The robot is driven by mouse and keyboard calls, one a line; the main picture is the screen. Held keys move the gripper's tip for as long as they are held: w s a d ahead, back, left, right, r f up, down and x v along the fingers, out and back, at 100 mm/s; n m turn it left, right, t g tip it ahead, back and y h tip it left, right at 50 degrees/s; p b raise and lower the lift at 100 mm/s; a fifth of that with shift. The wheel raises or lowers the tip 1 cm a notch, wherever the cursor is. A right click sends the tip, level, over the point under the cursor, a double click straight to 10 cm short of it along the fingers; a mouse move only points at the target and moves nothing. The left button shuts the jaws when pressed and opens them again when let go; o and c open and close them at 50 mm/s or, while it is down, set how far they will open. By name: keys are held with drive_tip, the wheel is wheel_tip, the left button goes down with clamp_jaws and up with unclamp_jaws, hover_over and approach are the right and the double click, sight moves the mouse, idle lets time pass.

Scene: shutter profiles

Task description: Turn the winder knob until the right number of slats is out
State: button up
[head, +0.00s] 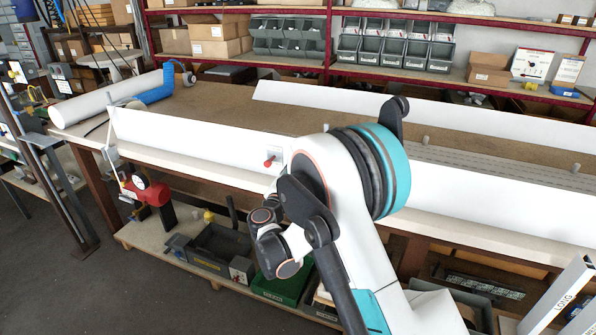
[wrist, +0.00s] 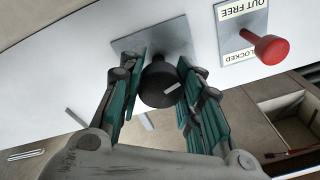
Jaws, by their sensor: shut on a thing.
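The black winder knob (wrist: 158,88) has a white mark and sits on a grey plate (wrist: 128,43) on the white panel. My gripper (wrist: 161,78) has its teal-padded fingers on either side of the knob and is shut on it in the wrist view. In the head view my arm hides the knob and the fingers. A red-tipped lever (wrist: 270,49) stands on a label plate (wrist: 228,16) reading "OUT FREE" and "LOCKED"; it also shows in the head view (head: 268,163). A grey lined surface (head: 470,160), possibly slats, lies on the bench at right.
Long white panels (head: 190,138) run along the bench (head: 220,103). A white roll (head: 105,98) lies at its left end. Below, a shelf holds a dark tray (head: 222,247) and a green box (head: 283,287). A box marked "LONG" (head: 562,295) stands at lower right.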

drive_tip(key=shift+m, duration=2)
idle(0.8)
drive_tip(key=o, duration=1.1)
drive_tip(key=shift+d, duration=0.1)
drive_tip(key=v, duration=1.2)
